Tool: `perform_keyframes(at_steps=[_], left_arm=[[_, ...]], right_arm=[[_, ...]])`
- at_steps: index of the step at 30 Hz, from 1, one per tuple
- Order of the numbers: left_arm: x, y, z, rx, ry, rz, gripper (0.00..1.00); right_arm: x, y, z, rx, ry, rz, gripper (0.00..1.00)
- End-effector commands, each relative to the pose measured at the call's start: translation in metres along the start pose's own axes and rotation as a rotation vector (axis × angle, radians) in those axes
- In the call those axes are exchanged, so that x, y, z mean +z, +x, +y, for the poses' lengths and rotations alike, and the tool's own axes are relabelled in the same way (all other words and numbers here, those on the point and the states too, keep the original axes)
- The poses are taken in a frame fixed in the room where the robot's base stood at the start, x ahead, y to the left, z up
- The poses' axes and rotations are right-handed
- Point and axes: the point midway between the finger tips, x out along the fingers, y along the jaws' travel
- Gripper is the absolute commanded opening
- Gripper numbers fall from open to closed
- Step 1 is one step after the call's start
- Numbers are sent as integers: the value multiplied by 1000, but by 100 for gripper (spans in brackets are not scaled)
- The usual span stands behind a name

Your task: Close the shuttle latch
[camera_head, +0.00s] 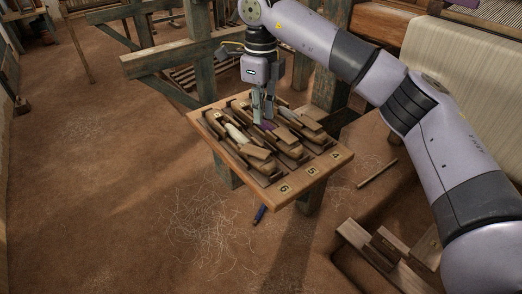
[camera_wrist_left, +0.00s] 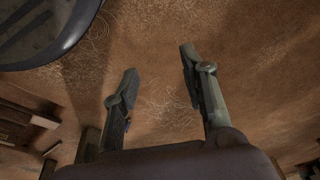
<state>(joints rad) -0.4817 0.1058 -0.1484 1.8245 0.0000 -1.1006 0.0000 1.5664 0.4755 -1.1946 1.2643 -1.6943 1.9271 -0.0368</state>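Several wooden shuttles lie in the slots of a numbered wooden tray (camera_head: 313,184) on a low stand in the head view. One shuttle (camera_head: 258,152) at the front has a raised wooden piece, and a pale bobbin (camera_head: 237,133) lies behind it. A small purple piece (camera_head: 268,125) shows among the shuttles. My right gripper (camera_head: 263,118) points down just above or at this purple piece. Its fingers are close together; whether they hold anything is unclear. I cannot make out which part is the latch. My left gripper (camera_wrist_left: 160,62) is open and empty above the floor.
A loom with pale warp threads (camera_head: 457,75) stands at the right. A blue stick (camera_head: 259,214) and loose threads (camera_head: 205,230) lie on the floor before the tray. Wooden beams (camera_head: 170,58) stand behind it.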

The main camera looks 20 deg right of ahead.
Motion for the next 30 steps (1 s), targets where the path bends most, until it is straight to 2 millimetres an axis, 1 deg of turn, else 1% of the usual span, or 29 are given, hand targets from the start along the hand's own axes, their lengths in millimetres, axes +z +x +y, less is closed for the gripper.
perform_keyframes(at_steps=[1,9,12,15,18,21,30], left_arm=[[-2,-3,0,-1,0,5,40],[-13,-27,-2,-3,-3,17,40],[-15,-34,-2,-3,-3,21,40],[-17,-40,-2,-4,-4,24,40],[-18,-44,-2,-4,-4,26,40],[-19,-46,-3,-4,-4,26,40],[-19,-47,-2,-4,-5,26,40]], right_arm=[[0,15,0,2,-1,2,15],[0,73,1,3,-1,2,15],[0,91,1,2,-1,1,15],[0,104,1,2,-1,0,15],[0,113,1,1,-1,-1,15],[0,118,1,0,-2,-2,15],[0,119,1,0,-2,-2,15]])
